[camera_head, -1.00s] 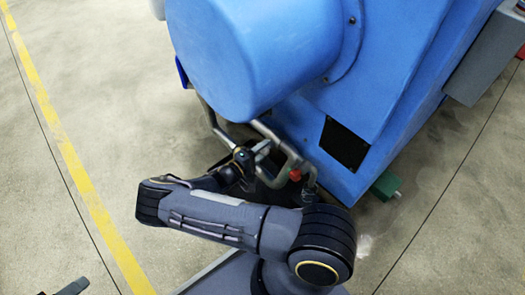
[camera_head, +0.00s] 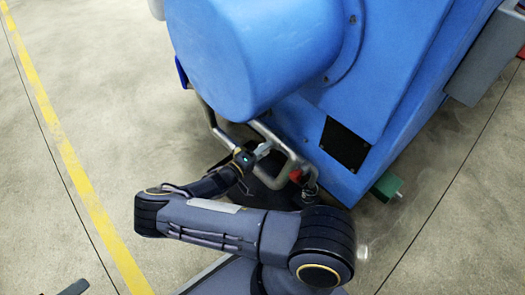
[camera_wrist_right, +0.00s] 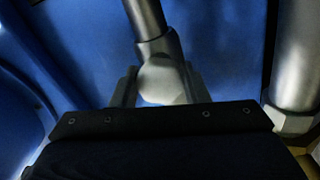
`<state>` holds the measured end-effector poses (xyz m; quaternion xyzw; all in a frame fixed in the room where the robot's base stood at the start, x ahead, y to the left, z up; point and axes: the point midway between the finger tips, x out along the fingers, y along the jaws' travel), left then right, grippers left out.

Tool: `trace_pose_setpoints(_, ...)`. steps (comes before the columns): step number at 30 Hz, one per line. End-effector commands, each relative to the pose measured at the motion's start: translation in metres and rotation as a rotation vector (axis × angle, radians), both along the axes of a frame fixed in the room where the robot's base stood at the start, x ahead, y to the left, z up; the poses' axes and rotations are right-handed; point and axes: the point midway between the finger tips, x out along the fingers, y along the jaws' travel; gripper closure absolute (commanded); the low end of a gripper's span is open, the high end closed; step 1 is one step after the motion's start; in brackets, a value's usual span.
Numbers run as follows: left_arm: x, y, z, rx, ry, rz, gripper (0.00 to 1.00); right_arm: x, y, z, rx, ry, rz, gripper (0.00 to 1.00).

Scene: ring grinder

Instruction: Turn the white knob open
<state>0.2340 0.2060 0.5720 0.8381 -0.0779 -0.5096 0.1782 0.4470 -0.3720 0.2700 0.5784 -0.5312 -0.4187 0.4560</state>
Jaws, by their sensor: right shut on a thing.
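The blue machine (camera_head: 390,80) fills the upper part of the head view, with bent metal pipes (camera_head: 282,136) low on its near side. My right gripper (camera_head: 260,151) is at these pipes, beside a small pale part that looks like the white knob. In the right wrist view the knob (camera_wrist_right: 162,80) shows as a rounded grey-white piece at the end of a metal stem (camera_wrist_right: 145,18). My right gripper (camera_wrist_right: 160,90) is shut on it, one finger on each side. A dark piece at the lower left edge of the head view looks like part of my left gripper (camera_head: 73,288); its jaws cannot be made out.
A red part (camera_head: 296,175) sits on the pipework just right of my right gripper. A green block (camera_head: 387,185) sticks out at the machine's base. A thick metal pipe (camera_wrist_right: 297,55) stands close on the right in the wrist view. The floor at left is clear.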

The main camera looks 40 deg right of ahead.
Motion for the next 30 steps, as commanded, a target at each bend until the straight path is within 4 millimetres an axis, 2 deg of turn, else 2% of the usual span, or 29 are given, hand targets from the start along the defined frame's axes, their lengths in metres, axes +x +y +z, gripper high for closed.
trace_pose_setpoints(2, 0.0, 0.0, 0.0, 0.0, 0.0, 0.0, 0.32, 0.001, 0.001, -0.001, 0.003, 0.0, 0.003, 0.82)
trace_pose_setpoints(3, 0.0, 0.0, 0.0, 0.0, 0.0, 0.0, 0.32, 0.001, 0.001, -0.001, 0.004, 0.0, 0.003, 0.55)
trace_pose_setpoints(7, 0.0, 0.0, 0.0, 0.0, 0.0, 0.0, 0.32, 0.001, 0.001, -0.001, 0.003, 0.0, 0.002, 0.38)
trace_pose_setpoints(17, 0.0, 0.0, 0.002, 0.0, 0.0, 0.0, 0.32, 0.0, 0.003, 0.0, 0.002, 0.001, 0.001, 0.37)
trace_pose_setpoints(20, 0.0, 0.0, 0.006, 0.0, 0.0, 0.0, 0.32, 0.0, 0.014, 0.002, 0.001, 0.001, 0.004, 0.37)
trace_pose_setpoints(30, 0.0, 0.0, 0.021, 0.0, 0.0, 0.0, 0.32, -0.005, 0.069, 0.001, 0.002, 0.001, 0.005, 0.37)
